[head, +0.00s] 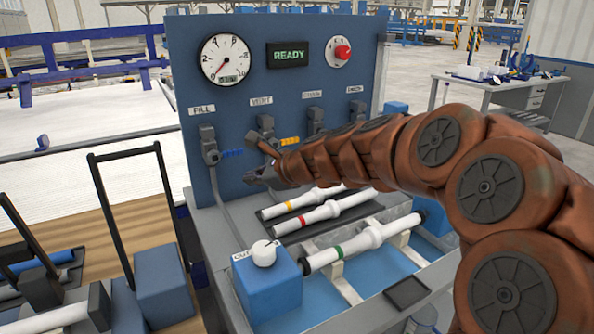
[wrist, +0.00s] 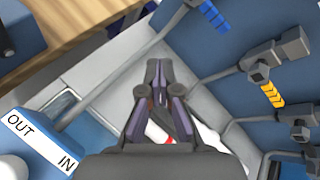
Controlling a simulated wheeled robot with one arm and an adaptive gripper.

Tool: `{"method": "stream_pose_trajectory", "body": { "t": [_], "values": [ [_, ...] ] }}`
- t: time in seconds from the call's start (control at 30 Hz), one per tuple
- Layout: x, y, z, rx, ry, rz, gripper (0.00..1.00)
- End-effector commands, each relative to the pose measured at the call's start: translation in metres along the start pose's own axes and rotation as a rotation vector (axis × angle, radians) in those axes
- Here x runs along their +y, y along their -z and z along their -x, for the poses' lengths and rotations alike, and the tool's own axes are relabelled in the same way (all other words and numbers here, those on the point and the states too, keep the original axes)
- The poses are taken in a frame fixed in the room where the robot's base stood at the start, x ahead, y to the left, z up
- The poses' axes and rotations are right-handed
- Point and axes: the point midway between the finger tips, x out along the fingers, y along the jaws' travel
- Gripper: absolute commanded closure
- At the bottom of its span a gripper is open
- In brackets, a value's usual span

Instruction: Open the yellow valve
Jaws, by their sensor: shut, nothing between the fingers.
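The yellow valve (head: 290,141) is on the upright blue panel, under the second label from the left. Its yellow handle sticks out sideways to the right from a dark grey valve body (head: 265,125). It also shows in the wrist view at the right (wrist: 272,95). My gripper (head: 256,178) is in front of the panel, below and a little left of the yellow handle. In the wrist view my gripper (wrist: 159,68) has its fingertips together with nothing between them. It is apart from the yellow handle, which lies to its right there.
A blue-handled valve (head: 232,153) is left of the yellow one. More valves (head: 316,120) stand to its right. A gauge (head: 226,59), a READY display (head: 290,54) and a red knob (head: 342,52) are above. White pipes (head: 325,212) lie below, near an OUT/IN switch box (head: 268,285).

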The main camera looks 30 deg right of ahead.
Motion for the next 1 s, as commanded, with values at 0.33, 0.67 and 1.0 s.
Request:
{"method": "stream_pose_trajectory", "body": {
  "t": [0.33, 0.67, 1.0],
  "values": [
    [-0.125, 0.127, 0.021, -0.043, 0.392, -0.699, 1.00],
    [-0.139, 0.136, -0.004, -0.046, 0.405, -0.735, 1.00],
    [-0.157, 0.141, -0.048, -0.044, 0.405, -0.730, 1.00]
  ]
}}
